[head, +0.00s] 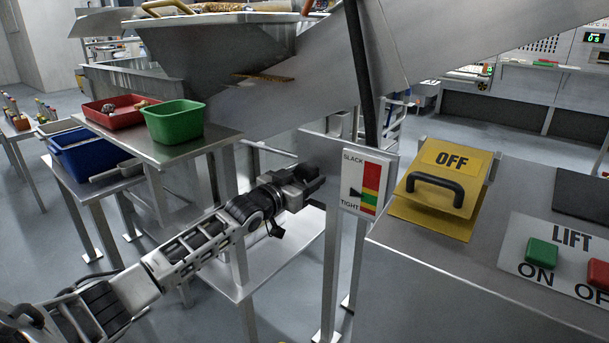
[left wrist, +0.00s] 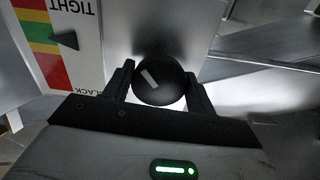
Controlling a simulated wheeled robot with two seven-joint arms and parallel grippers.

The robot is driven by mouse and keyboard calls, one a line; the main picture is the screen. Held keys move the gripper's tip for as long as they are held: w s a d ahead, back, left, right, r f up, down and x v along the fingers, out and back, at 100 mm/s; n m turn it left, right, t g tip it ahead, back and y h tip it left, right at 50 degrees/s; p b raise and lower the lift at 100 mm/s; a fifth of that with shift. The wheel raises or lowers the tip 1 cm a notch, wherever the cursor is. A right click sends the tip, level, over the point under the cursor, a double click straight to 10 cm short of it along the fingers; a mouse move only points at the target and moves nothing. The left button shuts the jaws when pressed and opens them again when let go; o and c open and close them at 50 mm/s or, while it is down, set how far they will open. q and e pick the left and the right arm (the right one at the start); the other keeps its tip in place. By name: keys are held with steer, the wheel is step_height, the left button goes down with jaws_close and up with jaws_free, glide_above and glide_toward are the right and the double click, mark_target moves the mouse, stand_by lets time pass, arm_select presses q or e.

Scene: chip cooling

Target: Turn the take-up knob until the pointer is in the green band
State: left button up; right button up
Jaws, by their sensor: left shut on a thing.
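The round black take-up knob (left wrist: 172,93) with a white mark sits between the two fingers of my left gripper (left wrist: 160,88) in the left wrist view. The fingers are closed on its sides. In the head view my left gripper (head: 316,182) reaches in beside the frame post, and the knob cannot be made out there. The gauge plate (head: 379,155) reads SLACK at the top and TIGHT at the bottom, with red, yellow and green bands. Its black pointer (head: 355,199) appears level with the green band (head: 369,199); it also shows in the left wrist view (left wrist: 66,41).
A yellow OFF cover (head: 450,175) with a black handle and a LIFT panel (head: 520,232) with green and red buttons are on the right. A green bin (head: 174,122) and a red tray (head: 116,112) stand on a shelf at left. A black cable hangs behind the gauge.

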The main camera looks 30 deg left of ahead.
arm_select(q)
steer(key=shift+f, duration=0.1)
arm_select(e)
steer(key=shift+r, duration=0.35)
arm_select(q)
steer(key=o, duration=1)
arm_select(e)
steer(key=shift+a+f, duration=0.1)
steer(key=shift+f, duration=0.05)
arm_select(q)
steer(key=shift+s, duration=0.1)
steer(key=s+a+p, duration=0.1)
steer(key=s+p, duration=0.2)
steer(key=s, duration=1.2)
steer(key=shift+s+a, duration=0.15)
steer(key=shift+s, duration=0.2)
arm_select(e)
steer(key=shift+t, duration=0.7)
steer(key=r, duration=0.1)
steer(key=d+r, duration=0.1)
steer(key=r, duration=0.3)
steer(key=shift+s+d+r, duration=0.2)
steer(key=shift+s+r, duration=0.05)
steer(key=shift+s, duration=0.1)
